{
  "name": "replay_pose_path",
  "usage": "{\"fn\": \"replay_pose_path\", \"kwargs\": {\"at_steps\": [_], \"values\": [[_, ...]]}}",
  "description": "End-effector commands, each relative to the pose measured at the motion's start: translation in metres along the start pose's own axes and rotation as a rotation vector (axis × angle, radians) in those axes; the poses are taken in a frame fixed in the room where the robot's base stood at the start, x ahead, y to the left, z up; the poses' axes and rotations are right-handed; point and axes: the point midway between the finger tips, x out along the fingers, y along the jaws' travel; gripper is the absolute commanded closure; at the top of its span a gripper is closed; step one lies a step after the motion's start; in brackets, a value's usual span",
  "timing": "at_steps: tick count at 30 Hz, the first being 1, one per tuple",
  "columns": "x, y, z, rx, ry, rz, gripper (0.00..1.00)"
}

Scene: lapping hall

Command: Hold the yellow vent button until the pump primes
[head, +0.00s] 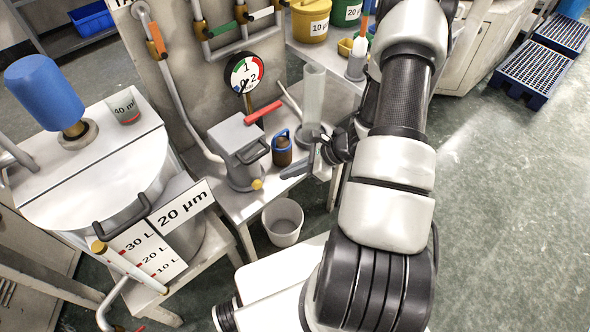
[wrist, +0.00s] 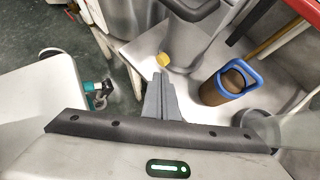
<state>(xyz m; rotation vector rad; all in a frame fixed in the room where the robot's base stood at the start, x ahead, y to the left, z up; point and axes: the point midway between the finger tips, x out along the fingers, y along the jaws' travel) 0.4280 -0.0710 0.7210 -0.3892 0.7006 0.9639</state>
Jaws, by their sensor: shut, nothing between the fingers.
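The yellow vent button (head: 257,184) sits low on the front of the grey pump housing (head: 240,150), on a white bench. In the wrist view the button (wrist: 162,60) shows just beyond my fingertips, and the housing (wrist: 190,45) rises behind it. My gripper (head: 286,176) reaches in from the right, its shut fingers pointing at the button. In the head view a small gap separates the fingertips and the button. My gripper (wrist: 157,76) also shows shut and empty in the wrist view. A round pressure gauge (head: 245,74) stands behind the pump.
A brown container with a blue handle (head: 282,152) and a clear cylinder (head: 313,95) stand close to my gripper. A red lever (head: 263,112) sticks out above the housing. A white bucket (head: 283,222) is below the bench edge. A large tank (head: 95,185) is left.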

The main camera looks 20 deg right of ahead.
Motion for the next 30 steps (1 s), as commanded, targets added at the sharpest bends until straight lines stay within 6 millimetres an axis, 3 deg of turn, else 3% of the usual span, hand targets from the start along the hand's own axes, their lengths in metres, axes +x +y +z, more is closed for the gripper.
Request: {"fn": "replay_pose_path", "kwargs": {"at_steps": [1, 6, 12, 30], "values": [[0.014, 0.001, -0.001, 0.000, -0.002, 0.004, 1.00], [0.049, 0.001, -0.001, 0.001, -0.002, 0.003, 1.00], [0.077, 0.000, 0.000, 0.000, -0.001, 0.001, 1.00], [0.094, -0.003, 0.001, -0.002, -0.001, 0.000, 1.00]]}}
